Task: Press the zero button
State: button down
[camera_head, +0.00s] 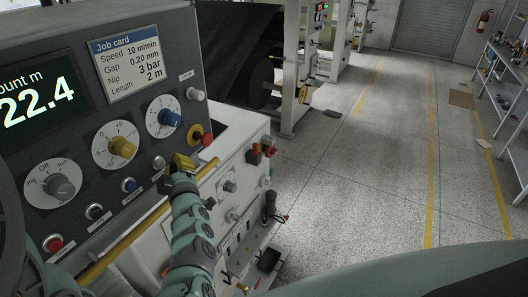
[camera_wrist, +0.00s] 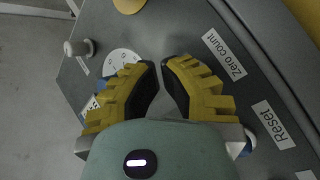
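The zero button is most likely the pale round button (camera_head: 158,162) at the upper end of the button row in the head view. In the wrist view, the "Zero count" label (camera_wrist: 223,53) lies right of my gripper's fingertips, and I cannot make out its button beside the fingers. My gripper (camera_head: 183,162), with yellow fingers, is just right of that button in the head view. It also shows in the wrist view (camera_wrist: 160,62), its tips drawn close together with a narrow gap and nothing between them. I cannot tell whether it touches the panel.
A blue button (camera_head: 128,185), a black button (camera_head: 94,211) and a red button (camera_head: 53,243) continue the row. A yellow knob (camera_head: 122,147), a blue knob (camera_head: 169,118) and a red stop button (camera_head: 206,139) are close. The "Reset" label (camera_wrist: 272,125) is near the right finger.

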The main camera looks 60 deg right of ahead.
jog(key=shift+w, duration=0.2)
dwell(1.4)
jog(key=shift+w+b, duration=0.3)
jog(key=shift+b, duration=0.25)
jog(key=shift+w+a+b, duration=0.1)
jog(key=shift+w+b, duration=0.4)
dwell(0.4)
jog(key=shift+s, duration=0.15)
dwell(0.3)
jog(key=shift+s, duration=0.8)
jog(key=s, duration=0.5)
jog(key=shift+d+p, duration=0.3)
jog(key=shift+p, duration=0.05)
